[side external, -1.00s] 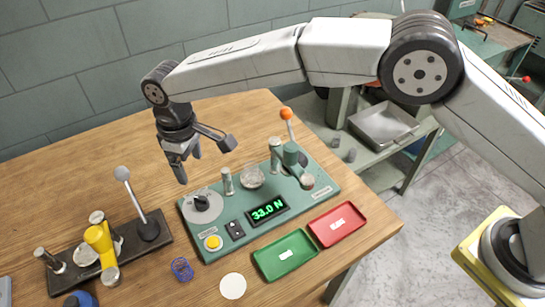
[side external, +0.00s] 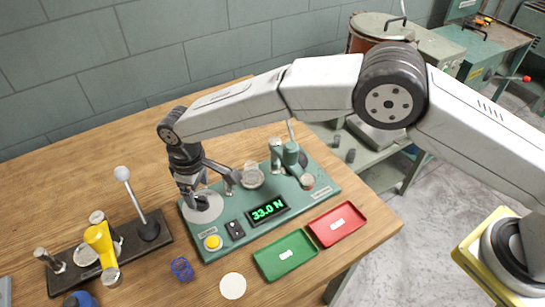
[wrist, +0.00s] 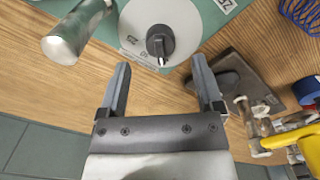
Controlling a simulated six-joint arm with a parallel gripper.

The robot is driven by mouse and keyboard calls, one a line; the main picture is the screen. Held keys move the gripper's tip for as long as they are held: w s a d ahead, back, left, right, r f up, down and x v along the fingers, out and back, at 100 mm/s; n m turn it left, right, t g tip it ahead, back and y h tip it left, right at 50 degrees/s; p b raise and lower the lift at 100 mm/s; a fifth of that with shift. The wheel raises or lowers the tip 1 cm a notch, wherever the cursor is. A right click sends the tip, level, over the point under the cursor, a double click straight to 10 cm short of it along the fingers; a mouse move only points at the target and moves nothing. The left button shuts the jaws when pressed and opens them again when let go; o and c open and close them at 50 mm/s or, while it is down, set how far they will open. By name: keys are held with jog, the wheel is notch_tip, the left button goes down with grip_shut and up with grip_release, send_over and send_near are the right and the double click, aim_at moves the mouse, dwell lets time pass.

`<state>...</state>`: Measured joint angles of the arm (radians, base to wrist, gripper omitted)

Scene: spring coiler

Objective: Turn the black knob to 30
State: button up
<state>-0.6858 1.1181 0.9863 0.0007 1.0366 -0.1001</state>
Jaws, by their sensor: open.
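The black knob (wrist: 160,41) sits on a round grey dial plate (wrist: 186,18) with a white pointer mark, seen in the wrist view. In the side view my gripper hides the knob, and part of the dial plate (side external: 212,207) shows around the fingers. My gripper (side external: 192,203) points down at the dial. In the wrist view my gripper (wrist: 161,82) is open and empty, its fingertips just short of the knob, one to each side. The green display (side external: 267,209) reads 33.0 N.
A metal post (wrist: 73,30) stands close to my left finger in the wrist view. A lever press with a yellow part (side external: 99,240) stands left of the panel. Green (side external: 285,254) and red (side external: 337,223) trays, a blue spring (side external: 182,268) and a white disc (side external: 232,286) lie in front.

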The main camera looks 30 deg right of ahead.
aim_at(200, 198)
jog(key=shift+f, duration=2)
grip_shut()
